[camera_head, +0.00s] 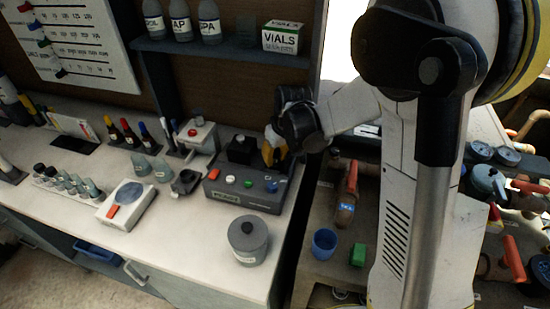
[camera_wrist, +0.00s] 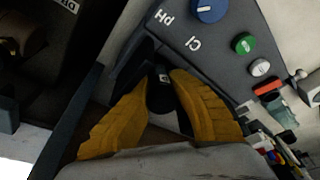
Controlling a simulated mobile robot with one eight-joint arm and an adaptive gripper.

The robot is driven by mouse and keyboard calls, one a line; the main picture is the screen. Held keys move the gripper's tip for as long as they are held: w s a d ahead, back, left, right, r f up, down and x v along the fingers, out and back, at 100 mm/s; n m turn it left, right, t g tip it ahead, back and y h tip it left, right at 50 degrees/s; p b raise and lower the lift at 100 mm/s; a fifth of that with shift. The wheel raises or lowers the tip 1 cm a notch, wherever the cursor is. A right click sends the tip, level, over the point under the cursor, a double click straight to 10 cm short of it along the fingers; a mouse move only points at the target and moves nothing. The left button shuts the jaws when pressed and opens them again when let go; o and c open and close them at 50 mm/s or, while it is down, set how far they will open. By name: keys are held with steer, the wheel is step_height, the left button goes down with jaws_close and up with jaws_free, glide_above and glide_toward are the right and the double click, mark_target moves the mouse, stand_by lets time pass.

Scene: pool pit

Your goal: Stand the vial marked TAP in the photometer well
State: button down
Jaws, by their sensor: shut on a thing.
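The photometer (camera_head: 237,192) is a grey box with coloured controls on the bench. A raised black block (camera_head: 241,150) stands on its top; I cannot see into a well. My gripper (camera_head: 273,155) is low at the photometer's back right corner. In the wrist view its yellow fingers (camera_wrist: 162,85) are closed around a small dark round thing (camera_wrist: 160,97), perhaps a vial's cap. Its lower part is hidden and I cannot read TAP on it. The photometer panel (camera_wrist: 215,50), with PH and Cl lettering, lies just beyond the fingers.
Several small vials (camera_head: 72,185) stand in a row at the left. A white device with a round blue plate (camera_head: 127,198) and a grey lidded jar (camera_head: 248,240) stand in front. Labelled bottles (camera_head: 181,22) and a VIALS box (camera_head: 283,37) are on the shelf above.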

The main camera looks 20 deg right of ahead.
mark_target(277, 150)
steer(key=shift+s+d+f, duration=0.1)
steer(key=shift+s+f, duration=0.3)
steer(key=shift+f, duration=0.05)
steer(key=c, duration=1.2)
jaws_free()
steer(key=shift+w, duration=0.1)
steer(key=shift+w+r, duration=0.2)
step_height(277, 150, up, 5)
steer(key=p, duration=0.3)
steer(key=shift+d+p, duration=0.15)
steer(key=shift+p, duration=0.25)
steer(key=shift+d+r+p, duration=0.1)
steer(key=shift+r+p, duration=0.5)
steer(key=shift+r, duration=0.35)
steer(key=shift+a, duration=0.2)
